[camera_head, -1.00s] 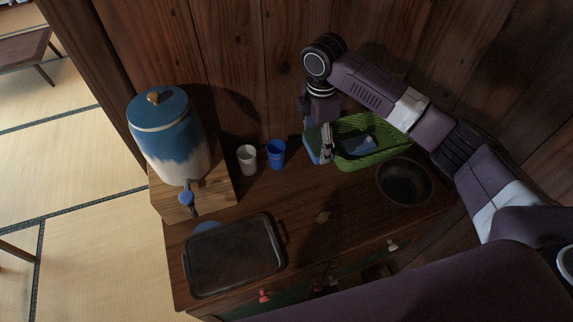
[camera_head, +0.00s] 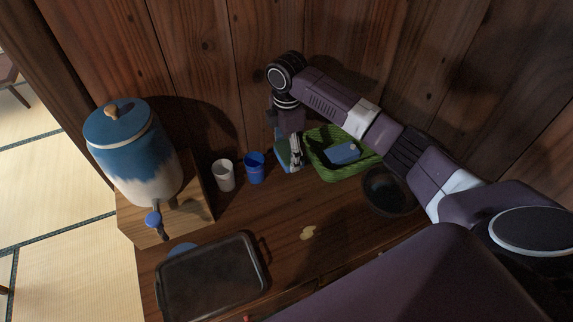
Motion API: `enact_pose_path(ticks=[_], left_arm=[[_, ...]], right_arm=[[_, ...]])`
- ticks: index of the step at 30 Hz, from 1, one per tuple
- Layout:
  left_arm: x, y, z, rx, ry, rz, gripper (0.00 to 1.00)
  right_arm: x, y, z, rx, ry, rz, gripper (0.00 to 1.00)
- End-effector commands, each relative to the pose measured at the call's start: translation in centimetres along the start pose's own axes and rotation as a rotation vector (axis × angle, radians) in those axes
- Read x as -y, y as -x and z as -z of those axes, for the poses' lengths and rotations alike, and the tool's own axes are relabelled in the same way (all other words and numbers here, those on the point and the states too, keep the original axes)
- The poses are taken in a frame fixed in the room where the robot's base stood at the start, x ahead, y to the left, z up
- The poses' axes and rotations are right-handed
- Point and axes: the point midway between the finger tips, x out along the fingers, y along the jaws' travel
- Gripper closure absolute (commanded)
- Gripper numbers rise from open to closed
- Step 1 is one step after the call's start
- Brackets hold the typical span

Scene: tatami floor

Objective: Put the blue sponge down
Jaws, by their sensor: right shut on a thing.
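My right gripper (camera_head: 296,152) reaches down at the back of the wooden counter and is shut on the blue sponge (camera_head: 283,154). The sponge has a green layer and stands on edge just left of the fingers, partly hidden by them. It is close to the left side of a green woven basket (camera_head: 322,168). I cannot tell whether its lower edge touches the counter. My left gripper is not in view.
A blue block-like thing (camera_head: 344,153) lies in the basket. A blue cup (camera_head: 255,168) and a white cup (camera_head: 224,175) stand to the left.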

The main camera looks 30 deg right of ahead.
Motion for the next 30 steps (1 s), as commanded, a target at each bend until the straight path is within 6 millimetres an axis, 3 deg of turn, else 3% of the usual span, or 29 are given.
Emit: enact_pose_path(ticks=[15, 28, 29, 30], left_arm=[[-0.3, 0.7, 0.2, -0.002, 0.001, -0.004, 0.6], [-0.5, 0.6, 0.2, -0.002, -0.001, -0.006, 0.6], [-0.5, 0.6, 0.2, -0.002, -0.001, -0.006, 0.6], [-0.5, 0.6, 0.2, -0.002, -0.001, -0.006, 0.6]], right_arm=[[0.0, -6.4, 0.0, 0.001, 0.001, 0.001, 0.59], [0.0, -7.2, 0.0, 0.0, 0.001, -0.001, 0.59], [0.0, -7.2, 0.0, 0.0, 0.001, -0.001, 0.31], [0.0, -7.2, 0.0, 0.0, 0.001, -0.001, 0.27]])
